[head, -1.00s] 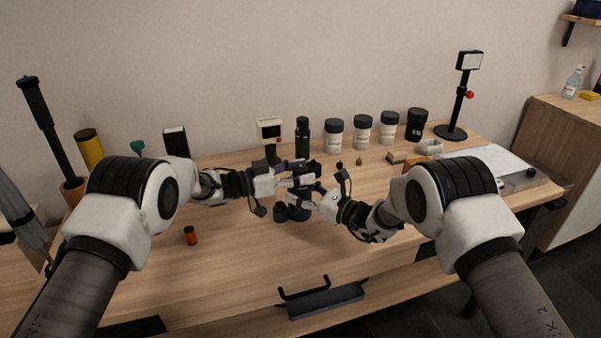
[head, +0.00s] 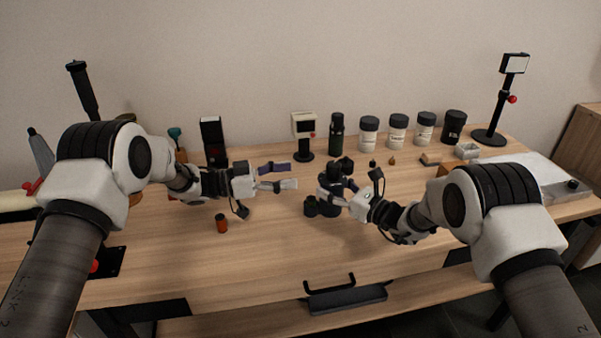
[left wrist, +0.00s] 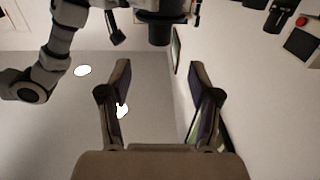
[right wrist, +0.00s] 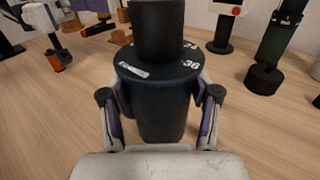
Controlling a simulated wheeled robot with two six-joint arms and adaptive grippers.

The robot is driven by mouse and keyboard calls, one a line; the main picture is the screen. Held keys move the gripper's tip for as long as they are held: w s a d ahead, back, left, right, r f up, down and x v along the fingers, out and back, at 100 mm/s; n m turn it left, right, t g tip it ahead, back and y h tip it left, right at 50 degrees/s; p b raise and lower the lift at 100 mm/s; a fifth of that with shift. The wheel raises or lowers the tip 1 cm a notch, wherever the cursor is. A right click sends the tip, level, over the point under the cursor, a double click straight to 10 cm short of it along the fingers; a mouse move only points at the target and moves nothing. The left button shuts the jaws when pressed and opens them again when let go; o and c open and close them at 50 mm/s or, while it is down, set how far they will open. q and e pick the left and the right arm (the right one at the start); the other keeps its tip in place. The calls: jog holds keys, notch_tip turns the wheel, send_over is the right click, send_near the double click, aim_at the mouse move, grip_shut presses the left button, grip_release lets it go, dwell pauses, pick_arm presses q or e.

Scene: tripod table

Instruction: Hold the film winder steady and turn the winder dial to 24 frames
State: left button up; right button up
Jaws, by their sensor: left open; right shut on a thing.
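The film winder (head: 329,199) is a dark upright cylinder on the table. Its dial plate (right wrist: 181,68) carries white marks, with 24 and 36 readable at its right, and a dark knob (right wrist: 157,28) rises above it. My right gripper (right wrist: 160,95) is shut on the winder body, one finger on each side below the plate. My left gripper (head: 293,176) is open and empty, to the left of the winder and apart from it. Its spread fingers (left wrist: 160,72) also show in the left wrist view. The dial's pointer mark is not clear.
A small orange canister (head: 222,223) stands front left. A white device on a stand (head: 304,127), a dark bottle (head: 336,134) and several black-lidded jars (head: 369,134) stand behind the winder. The table front is mostly clear.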

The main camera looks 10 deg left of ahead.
jog(key=o, duration=1.5)
jog(key=shift+c, duration=0.2)
